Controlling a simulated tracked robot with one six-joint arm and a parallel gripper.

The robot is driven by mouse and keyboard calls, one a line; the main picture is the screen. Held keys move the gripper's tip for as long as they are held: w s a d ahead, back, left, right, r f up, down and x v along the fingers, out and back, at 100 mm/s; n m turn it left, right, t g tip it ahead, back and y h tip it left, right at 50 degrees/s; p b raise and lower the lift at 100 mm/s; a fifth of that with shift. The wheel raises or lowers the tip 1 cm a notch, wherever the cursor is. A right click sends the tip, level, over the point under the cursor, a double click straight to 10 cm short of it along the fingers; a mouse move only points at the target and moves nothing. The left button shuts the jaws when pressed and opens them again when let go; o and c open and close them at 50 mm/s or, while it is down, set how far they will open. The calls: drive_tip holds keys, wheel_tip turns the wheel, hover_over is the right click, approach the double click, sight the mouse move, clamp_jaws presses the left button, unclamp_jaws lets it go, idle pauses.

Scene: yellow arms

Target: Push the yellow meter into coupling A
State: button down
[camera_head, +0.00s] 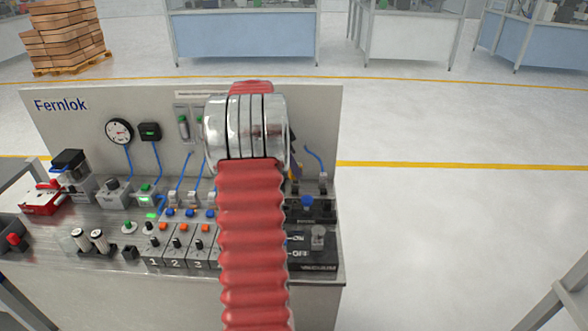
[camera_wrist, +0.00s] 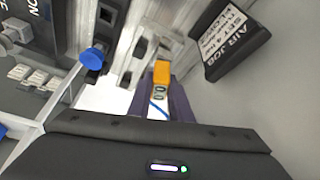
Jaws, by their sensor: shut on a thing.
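The yellow meter (camera_wrist: 161,72) shows in the wrist view, an orange-yellow block with a small grey face toward me. My gripper (camera_wrist: 162,84) is shut on it, with one purple finger on each side. The meter's far end points toward pale metal fittings on the panel; I cannot tell whether it touches them. No letter A is readable, so I cannot tell which fitting is coupling A. In the head view my red arm hides most of the gripper and the meter.
A black card marked "AIR JOB" (camera_wrist: 238,38) is right of the gripper. A blue knob (camera_wrist: 92,58) is to its left; a blue knob also shows in the head view (camera_head: 307,201). The Fernlok bench (camera_head: 100,262) carries gauges, blue hoses and numbered switches. Floor at right is clear.

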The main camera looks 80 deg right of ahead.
drive_tip(key=shift+f, duration=1)
idle(0.5)
drive_tip(key=c, duration=1.5)
unclamp_jaws()
drive_tip(key=shift+c, duration=0.2)
drive_tip(key=shift+r, duration=0.1)
drive_tip(key=shift+r, duration=4.5)
